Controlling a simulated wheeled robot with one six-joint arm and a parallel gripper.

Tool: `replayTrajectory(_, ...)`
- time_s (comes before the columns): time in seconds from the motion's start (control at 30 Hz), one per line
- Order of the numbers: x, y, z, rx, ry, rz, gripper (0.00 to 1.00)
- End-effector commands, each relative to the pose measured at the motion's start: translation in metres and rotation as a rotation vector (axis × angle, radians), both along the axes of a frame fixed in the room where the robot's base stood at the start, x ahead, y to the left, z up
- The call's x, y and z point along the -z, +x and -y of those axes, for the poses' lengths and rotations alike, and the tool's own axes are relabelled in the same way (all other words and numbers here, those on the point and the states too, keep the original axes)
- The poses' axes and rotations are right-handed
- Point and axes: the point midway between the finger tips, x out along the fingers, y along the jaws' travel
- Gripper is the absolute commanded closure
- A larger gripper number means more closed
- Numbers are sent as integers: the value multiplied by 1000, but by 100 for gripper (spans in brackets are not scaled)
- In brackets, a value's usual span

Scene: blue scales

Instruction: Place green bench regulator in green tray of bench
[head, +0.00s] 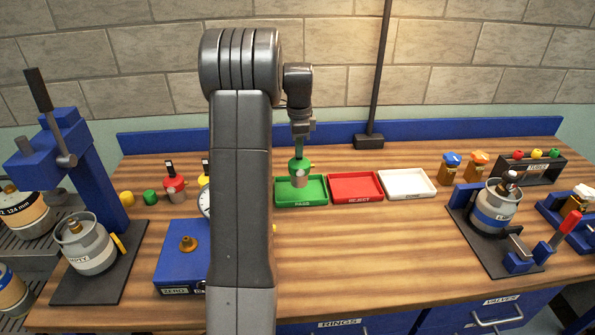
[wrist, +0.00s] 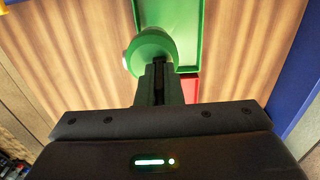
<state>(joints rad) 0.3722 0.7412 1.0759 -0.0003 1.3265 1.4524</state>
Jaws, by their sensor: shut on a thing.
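The green bench regulator (head: 300,167) has a green round top and a metallic lower body. My gripper (head: 301,143) is shut on its top and holds it upright at the green tray (head: 287,202), labelled PASS. In the head view the regulator overlaps the tray's back part. In the wrist view the regulator's green top (wrist: 148,46) shows at my fingertips (wrist: 159,66), overlapping a corner of the green tray (wrist: 188,25). I cannot tell whether the regulator touches the tray floor.
A red REJECT tray (head: 355,199) and a white tray (head: 407,195) stand to the right. A black pole (head: 379,80) rises behind. My arm hides part of a gauge (head: 204,203) and a blue scale (head: 180,267). The front middle of the bench is clear.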

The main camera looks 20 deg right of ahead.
Motion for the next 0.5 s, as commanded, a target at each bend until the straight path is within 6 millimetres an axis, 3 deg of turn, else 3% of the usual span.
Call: replayTrajectory(0.5, 61, 0, 0, 0, 1, -2, 100)
